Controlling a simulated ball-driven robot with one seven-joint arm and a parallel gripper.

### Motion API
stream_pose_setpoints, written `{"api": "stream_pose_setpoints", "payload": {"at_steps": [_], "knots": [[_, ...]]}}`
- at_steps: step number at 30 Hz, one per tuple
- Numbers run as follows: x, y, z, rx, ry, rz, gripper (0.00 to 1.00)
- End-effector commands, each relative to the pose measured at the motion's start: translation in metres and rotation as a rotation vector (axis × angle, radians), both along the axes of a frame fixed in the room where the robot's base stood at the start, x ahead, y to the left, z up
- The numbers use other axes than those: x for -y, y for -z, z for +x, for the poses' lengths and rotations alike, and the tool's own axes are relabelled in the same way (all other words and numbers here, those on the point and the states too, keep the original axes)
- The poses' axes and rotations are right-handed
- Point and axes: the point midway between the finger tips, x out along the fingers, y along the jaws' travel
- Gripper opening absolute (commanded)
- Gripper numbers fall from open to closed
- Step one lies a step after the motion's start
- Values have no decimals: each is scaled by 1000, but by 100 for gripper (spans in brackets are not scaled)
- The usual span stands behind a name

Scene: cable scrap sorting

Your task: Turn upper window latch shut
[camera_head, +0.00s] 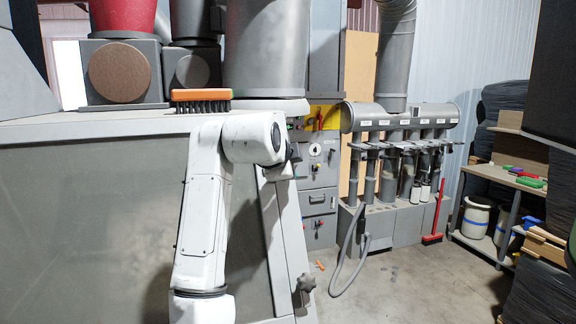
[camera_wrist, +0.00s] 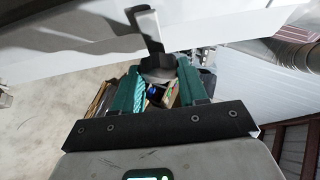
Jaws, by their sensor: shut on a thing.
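The upper window latch shows in the wrist view as a dark knob (camera_wrist: 158,66) on a pale metal arm (camera_wrist: 148,28). My gripper (camera_wrist: 160,72) has its two teal fingers on either side of the knob and is shut on it. In the head view my white arm bends over the window's upper right corner and hides most of the gripper and this latch. The large grey window (camera_head: 100,205) fills the left. A lower latch with a dark star knob (camera_head: 306,284) sits on the frame's lower right edge.
An orange brush (camera_head: 202,96) lies on the ledge above the window. A grey cabinet with gauges (camera_head: 318,170) and a pipe manifold (camera_head: 400,120) stand behind. A shelf (camera_head: 508,178) is at the right. Open concrete floor (camera_head: 415,285) lies between.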

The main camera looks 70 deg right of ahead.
Motion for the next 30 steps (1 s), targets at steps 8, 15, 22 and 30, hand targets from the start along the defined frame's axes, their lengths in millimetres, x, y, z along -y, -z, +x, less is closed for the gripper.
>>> {"api": "stream_pose_setpoints", "payload": {"at_steps": [8,15,22,30], "knots": [[0,1,-1,1,2,5,12],[0,1,-1,1,2,3,64],[0,0,0,1,1,1,68],[-19,-8,-2,5,0,0,68]]}}
